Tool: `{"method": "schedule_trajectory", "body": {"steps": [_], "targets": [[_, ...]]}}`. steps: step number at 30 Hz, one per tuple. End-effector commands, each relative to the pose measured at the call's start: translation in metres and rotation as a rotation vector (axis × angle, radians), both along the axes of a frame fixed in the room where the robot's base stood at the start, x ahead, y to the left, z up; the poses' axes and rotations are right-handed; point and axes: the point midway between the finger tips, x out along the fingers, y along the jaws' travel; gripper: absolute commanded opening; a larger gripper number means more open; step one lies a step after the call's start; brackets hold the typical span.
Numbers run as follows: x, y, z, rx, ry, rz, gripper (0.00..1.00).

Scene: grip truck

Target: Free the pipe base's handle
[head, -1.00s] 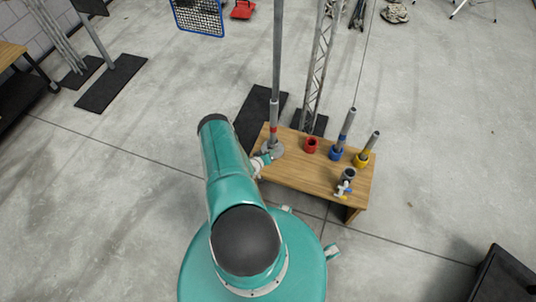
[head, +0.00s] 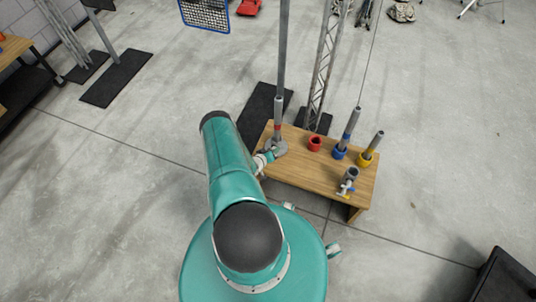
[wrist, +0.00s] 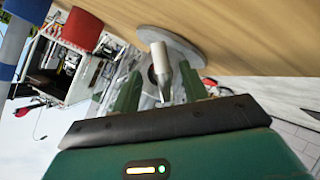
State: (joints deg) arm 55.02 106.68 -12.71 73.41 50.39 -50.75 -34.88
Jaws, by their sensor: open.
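The pipe base (head: 279,147) is a grey round plate at the left end of the wooden table, with an upright grey pipe (head: 277,115) with a red band above it. In the wrist view the round plate (wrist: 193,52) lies against the wood. A short metal piece with a tapered end (wrist: 161,70), which looks like the handle, sticks out from it toward my camera. My gripper (wrist: 158,82) is open, its green fingers on either side of that piece. Contact cannot be told. In the head view my gripper (head: 265,159) is at the base's near left side, partly hidden by my arm.
The wooden table (head: 310,180) also holds a red socket (head: 314,144), blue (head: 340,152) and yellow (head: 366,158) sockets with pipes in them, and a grey fitting with small handles (head: 348,182). A lattice mast (head: 321,75) stands behind.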

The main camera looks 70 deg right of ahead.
Motion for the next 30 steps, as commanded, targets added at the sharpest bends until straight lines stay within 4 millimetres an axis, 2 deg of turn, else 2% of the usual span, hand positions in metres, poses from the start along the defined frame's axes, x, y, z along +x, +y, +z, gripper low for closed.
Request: {"method": "schedule_trajectory", "body": {"steps": [5, 15, 21, 30], "targets": [[0.007, 0.016, 0.010, 0.002, 0.001, 0.002, 0.44], [0.025, 0.076, 0.046, 0.000, 0.000, 0.003, 0.44], [0.032, 0.104, 0.063, -0.001, 0.001, 0.000, 0.44], [0.034, 0.113, 0.068, -0.002, 0.001, -0.001, 0.44]]}}
